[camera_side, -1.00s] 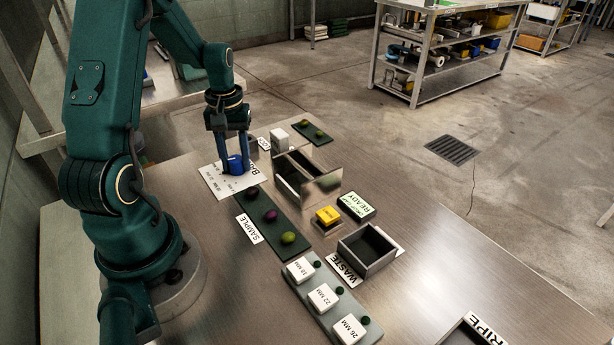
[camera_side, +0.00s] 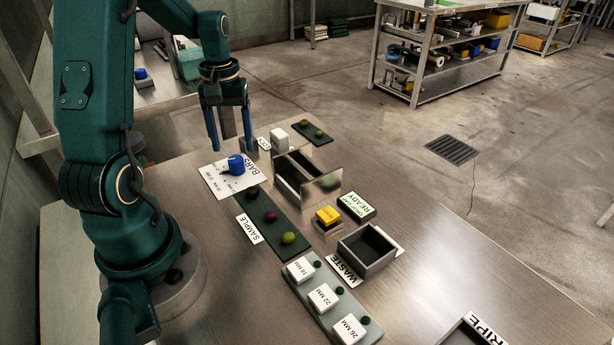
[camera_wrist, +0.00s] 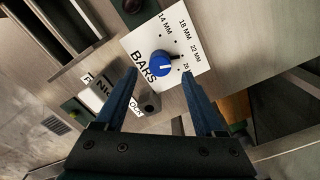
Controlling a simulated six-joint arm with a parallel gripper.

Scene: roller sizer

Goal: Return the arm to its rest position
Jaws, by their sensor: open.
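My gripper (camera_side: 231,141) is open and empty, raised above the back of the table. A blue knob (camera_side: 236,164) sits on the white BARS plate (camera_side: 252,187) below it, apart from the fingers. In the wrist view the two fingers (camera_wrist: 164,72) are spread wide, and the blue knob (camera_wrist: 159,64) shows beyond and between their tips. The BARS plate (camera_wrist: 139,42) carries size marks such as 14, 18 and 22 MM around the knob. The knob's pointer is turned toward the larger numbers.
A metal box with two openings (camera_side: 306,181) and a grey waste bin (camera_side: 384,257) stand right of the plate. The green SAMPLE strip (camera_side: 262,202) holds several fruits. A yellow button (camera_side: 327,214) is near the READY sign (camera_side: 358,205). Bare table lies at front right (camera_side: 470,250).

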